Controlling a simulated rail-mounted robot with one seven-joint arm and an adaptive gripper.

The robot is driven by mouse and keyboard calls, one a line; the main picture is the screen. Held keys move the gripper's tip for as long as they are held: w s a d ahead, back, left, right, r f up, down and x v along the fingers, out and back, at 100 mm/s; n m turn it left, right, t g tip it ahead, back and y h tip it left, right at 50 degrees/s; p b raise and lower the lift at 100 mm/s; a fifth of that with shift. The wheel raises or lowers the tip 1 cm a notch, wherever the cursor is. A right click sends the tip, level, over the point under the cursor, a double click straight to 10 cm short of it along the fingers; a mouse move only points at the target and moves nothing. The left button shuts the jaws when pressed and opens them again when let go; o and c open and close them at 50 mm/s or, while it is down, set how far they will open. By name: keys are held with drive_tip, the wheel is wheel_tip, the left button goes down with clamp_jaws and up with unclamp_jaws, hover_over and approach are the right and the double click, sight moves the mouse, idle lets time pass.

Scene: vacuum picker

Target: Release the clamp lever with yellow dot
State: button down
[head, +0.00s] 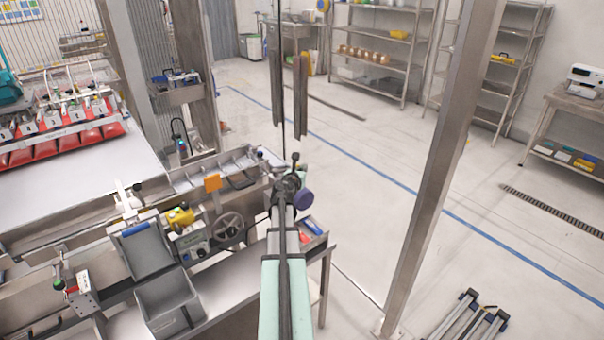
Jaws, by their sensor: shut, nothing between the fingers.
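A metal machine frame (100,237) runs along the left and carries small clamps and levers. Another lever with a dark knob (136,187) stands on a pale bracket behind the blue-edged grey tray. I cannot make out a yellow dot on either lever. My arm reaches away from the camera at the middle, and my gripper (293,172) is at its dark far end, near the right end of the frame. It is shut and empty, small and partly hidden by my wrist.
A grey bin (168,303) is below the tray. A steel post (440,165) rises at right. Open floor lies beyond it.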

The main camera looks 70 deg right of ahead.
drive_tip(key=shift+w+d, duration=0.6)
drive_tip(key=shift+d, duration=0.25)
drive_tip(key=s+a+r, duration=0.1)
drive_tip(key=s+a, duration=0.1)
drive_tip(key=s, duration=0.4)
drive_tip(key=s+a+r, duration=0.1)
drive_tip(key=s+a, duration=0.1)
drive_tip(key=s, duration=0.5)
drive_tip(key=shift+r+p, duration=0.35)
drive_tip(key=shift+p, duration=0.1)
